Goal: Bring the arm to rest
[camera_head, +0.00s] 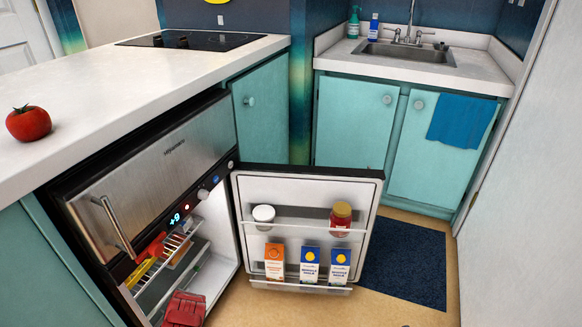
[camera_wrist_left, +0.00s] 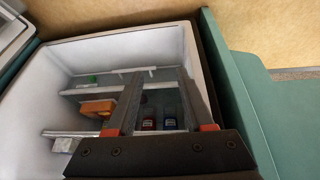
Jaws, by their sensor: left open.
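My left gripper shows in the left wrist view (camera_wrist_left: 158,76). Its two dark fingers are apart and nothing is held between them. They point toward the white interior of an open compartment (camera_wrist_left: 70,58) with shelves. An orange item (camera_wrist_left: 97,107) and two dark bottles (camera_wrist_left: 148,121) are seen beyond the fingers. I cannot tell whether the fingers touch anything. I cannot make out either gripper clearly in the head view.
The mini fridge door (camera_head: 307,175) stands open into the floor space, with jars and cartons in its racks. A red item (camera_head: 185,309) is low at the fridge opening. A tomato (camera_head: 28,123) sits on the white counter (camera_head: 105,85). A dark mat (camera_head: 404,262) lies behind the door.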

